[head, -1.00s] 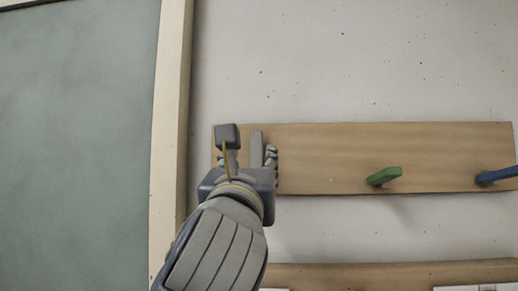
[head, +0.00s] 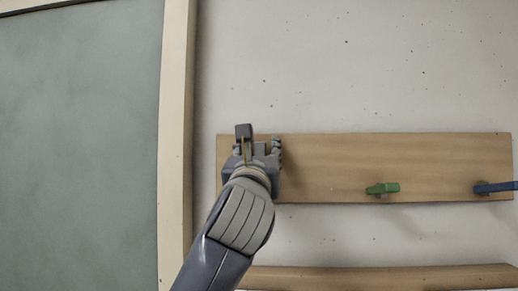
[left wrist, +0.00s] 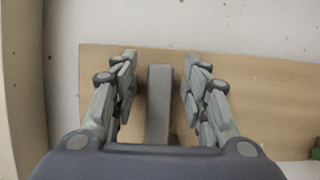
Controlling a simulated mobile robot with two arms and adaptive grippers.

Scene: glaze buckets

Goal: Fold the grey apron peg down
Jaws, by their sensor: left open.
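The grey apron peg (left wrist: 158,104) shows in the left wrist view as a plain upright bar on the wooden board, between the two fingers of my left gripper (left wrist: 160,88). There is a gap on each side of the peg, so the fingers are open and not touching it. In the head view my left gripper (head: 259,147) is at the left end of the board and largely covers the peg there. My right gripper is not in view.
The wooden board (head: 330,165) on the speckled wall also carries a green peg (head: 383,188) and a blue peg (head: 495,187), both to the right. A lower wooden strip (head: 380,278) runs beneath. A pale upright frame (head: 175,150) borders a grey-green panel (head: 80,150) at left.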

